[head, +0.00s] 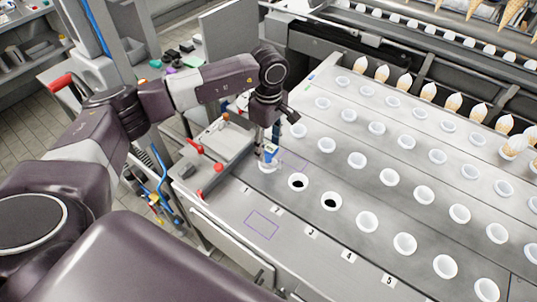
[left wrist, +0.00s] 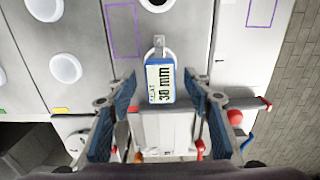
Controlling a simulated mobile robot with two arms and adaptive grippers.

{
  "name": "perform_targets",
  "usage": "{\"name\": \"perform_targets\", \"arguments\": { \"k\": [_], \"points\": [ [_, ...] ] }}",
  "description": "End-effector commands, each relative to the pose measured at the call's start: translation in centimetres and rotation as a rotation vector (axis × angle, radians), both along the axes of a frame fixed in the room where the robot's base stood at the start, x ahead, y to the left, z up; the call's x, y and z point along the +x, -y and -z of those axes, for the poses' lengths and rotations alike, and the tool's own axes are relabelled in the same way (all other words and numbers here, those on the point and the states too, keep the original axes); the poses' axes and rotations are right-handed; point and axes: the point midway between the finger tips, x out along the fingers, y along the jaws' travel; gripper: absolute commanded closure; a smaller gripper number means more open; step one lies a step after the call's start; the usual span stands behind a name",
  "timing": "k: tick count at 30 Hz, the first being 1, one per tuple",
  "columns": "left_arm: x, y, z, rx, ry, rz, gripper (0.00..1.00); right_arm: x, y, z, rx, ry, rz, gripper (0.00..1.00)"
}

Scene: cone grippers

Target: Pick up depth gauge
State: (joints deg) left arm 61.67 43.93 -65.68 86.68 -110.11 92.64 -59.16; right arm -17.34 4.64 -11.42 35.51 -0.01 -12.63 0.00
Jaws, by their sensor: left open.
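The depth gauge (left wrist: 160,84) is a small blue-edged block with a white face marked "30 mm" and a metal tab with a hole at one end. In the head view the gauge (head: 270,152) stands upright at a white ring holder (head: 267,166) near position 1; I cannot tell how deep it sits. My left gripper (head: 266,134) is right above it, pointing down. In the left wrist view its blue-padded fingers are spread open on either side of the gauge, with gaps visible. My right gripper is in neither view.
Rows of white ring holders (head: 357,160) cover the steel conveyor, with two dark open holes (head: 331,201) nearby. A tray with red-handled clamps (head: 208,150) lies left of the gauge. Ice cream cones (head: 405,83) stand at the back. A purple outlined area (head: 262,224) is bare.

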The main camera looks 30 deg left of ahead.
Motion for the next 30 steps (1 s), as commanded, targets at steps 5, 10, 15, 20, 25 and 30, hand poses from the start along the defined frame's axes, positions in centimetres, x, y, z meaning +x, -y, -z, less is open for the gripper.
{"name": "perform_targets", "arguments": {
  "k": [5,10,15,20,25,30],
  "points": [
    [-0.02,0.02,0.88,0.000,0.001,0.002,0.54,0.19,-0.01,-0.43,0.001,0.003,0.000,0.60],
    [0.01,0.02,0.91,0.000,0.001,0.001,0.55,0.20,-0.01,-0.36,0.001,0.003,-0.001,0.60],
    [0.01,0.03,0.88,-0.001,0.001,0.001,0.73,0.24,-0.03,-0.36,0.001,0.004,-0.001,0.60],
    [0.02,0.03,0.86,-0.001,0.002,0.001,0.91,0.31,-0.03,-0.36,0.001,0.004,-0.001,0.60],
    [0.02,0.03,0.84,-0.001,0.002,0.001,1.00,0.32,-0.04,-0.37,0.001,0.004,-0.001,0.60],
    [0.07,0.05,0.77,-0.001,0.003,0.001,1.00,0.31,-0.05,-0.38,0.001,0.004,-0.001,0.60]
  ]
}}
